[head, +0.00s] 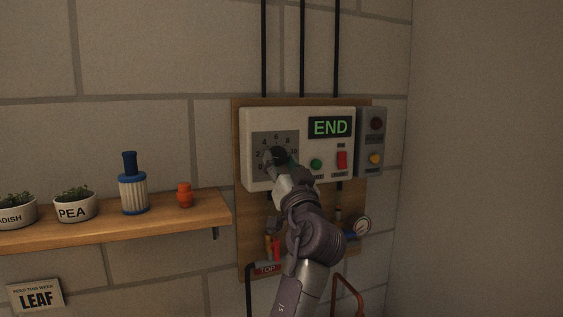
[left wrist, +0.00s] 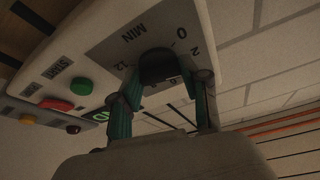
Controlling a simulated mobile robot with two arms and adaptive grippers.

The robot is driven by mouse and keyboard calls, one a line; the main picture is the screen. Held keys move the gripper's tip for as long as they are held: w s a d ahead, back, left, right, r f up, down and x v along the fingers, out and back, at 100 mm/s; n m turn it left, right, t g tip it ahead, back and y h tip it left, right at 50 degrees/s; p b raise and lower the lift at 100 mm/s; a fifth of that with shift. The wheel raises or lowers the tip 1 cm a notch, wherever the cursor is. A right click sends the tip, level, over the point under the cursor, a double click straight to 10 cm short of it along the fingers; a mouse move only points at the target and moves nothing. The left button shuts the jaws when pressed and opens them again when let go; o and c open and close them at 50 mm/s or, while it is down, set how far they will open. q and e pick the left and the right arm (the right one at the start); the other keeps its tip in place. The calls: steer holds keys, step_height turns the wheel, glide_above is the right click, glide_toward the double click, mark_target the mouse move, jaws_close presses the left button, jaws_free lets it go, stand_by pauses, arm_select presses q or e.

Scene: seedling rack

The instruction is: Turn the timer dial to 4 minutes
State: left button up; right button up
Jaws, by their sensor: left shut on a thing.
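The timer dial is a dark knob on a grey scale plate (head: 260,139) marked in minutes, on the left of a white control box (head: 247,120). My left gripper (head: 279,157) is at the dial and covers most of it in the head view. In the left wrist view the black dial (left wrist: 158,66) sits between the two green-padded fingers of the left gripper (left wrist: 168,80), which are shut on it. The dial's pointer is hidden, so its setting cannot be read. The display (head: 330,127) reads END in green. My right gripper is not in view.
A green button (head: 316,164) and a red switch (head: 342,160) are right of the dial. A grey box (head: 369,142) with red and yellow buttons adjoins. A wooden shelf (head: 150,223) with pots is at left.

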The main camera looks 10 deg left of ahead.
arm_select(q)
steer(key=shift+a+r+m+h+p, duration=0.1)
steer(key=shift+r+m+h+p, duration=0.1)
steer(key=shift+m+h+p, duration=0.55)
steer(key=m+h+p, duration=0.1)
steer(key=m+p, duration=0.2)
steer(key=m+h+p, duration=0.1)
steer(key=m+p, duration=0.2)
steer(key=m, duration=0.1)
steer(key=shift+s+a+r+t+h, duration=0.1)
steer(key=shift+r+t+h, duration=0.05)
steer(key=shift+t+h, duration=0.2)
steer(key=shift+m+h+p, duration=0.4)
steer(key=shift+m+p, duration=0.35)
steer(key=shift+p, duration=0.05)
steer(key=o, duration=1.1)
steer(key=shift+f, duration=0.2)
steer(key=shift+o, duration=0.2)
steer(key=v, duration=0.7)
steer(key=shift+s, duration=0.25)
